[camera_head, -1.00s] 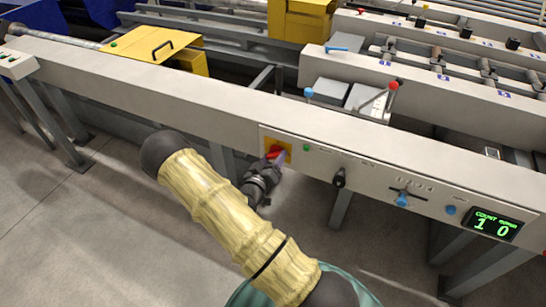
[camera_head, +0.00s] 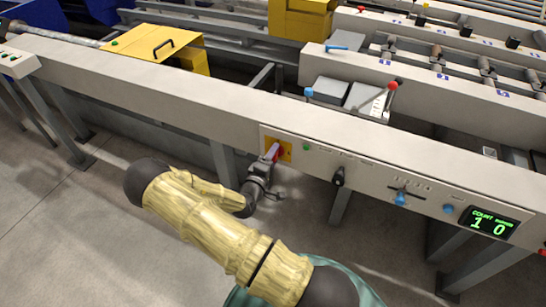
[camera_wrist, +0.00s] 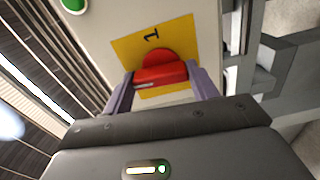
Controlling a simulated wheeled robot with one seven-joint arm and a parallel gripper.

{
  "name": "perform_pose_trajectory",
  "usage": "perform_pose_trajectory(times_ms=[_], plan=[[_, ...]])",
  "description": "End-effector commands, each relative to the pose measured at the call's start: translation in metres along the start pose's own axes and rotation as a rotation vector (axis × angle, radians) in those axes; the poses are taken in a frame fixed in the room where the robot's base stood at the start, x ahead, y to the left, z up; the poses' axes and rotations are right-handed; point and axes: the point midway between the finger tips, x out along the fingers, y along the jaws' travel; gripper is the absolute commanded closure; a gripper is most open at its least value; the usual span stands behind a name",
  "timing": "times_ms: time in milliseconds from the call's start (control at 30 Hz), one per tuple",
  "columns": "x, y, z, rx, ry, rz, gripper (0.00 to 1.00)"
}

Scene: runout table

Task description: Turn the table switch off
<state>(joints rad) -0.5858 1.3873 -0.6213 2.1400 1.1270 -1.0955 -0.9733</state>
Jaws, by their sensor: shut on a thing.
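The table switch is a red rotary handle (camera_wrist: 158,72) on a yellow plate (camera_wrist: 185,35) marked "1". It is set in the front panel of the long beige table rail. In the head view the red handle (camera_head: 281,153) is partly covered by my gripper (camera_head: 274,153), which reaches it from below. In the wrist view my gripper (camera_wrist: 161,82) has one lilac finger on each side of the handle's bar and is shut on it. The bar lies nearly level across the wrist picture.
To the right on the panel are a green button (camera_head: 306,147), a black knob (camera_head: 339,177), a blue-tipped slider (camera_head: 401,198), a blue button (camera_head: 448,209) and a counter display (camera_head: 494,223). A red-balled lever (camera_head: 393,86) stands above. Table legs are below; the floor in front is open.

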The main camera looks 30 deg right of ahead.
Motion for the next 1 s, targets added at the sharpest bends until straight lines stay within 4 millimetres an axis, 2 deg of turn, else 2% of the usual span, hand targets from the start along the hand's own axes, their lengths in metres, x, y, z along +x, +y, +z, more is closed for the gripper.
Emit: perform_pose_trajectory(times_ms=[267,667,700,800,1000], plan=[[-0.0011,-0.0014,-0.0018,-0.086,0.004,-0.003,0.65],[-0.0011,-0.0016,-0.0017,-0.097,0.004,-0.004,0.65],[-0.0011,-0.0016,-0.0017,-0.097,0.004,-0.004,0.40],[-0.0010,-0.0015,-0.0015,-0.096,0.004,-0.003,0.20],[-0.0005,-0.0008,-0.0008,-0.095,0.002,-0.002,0.20]])
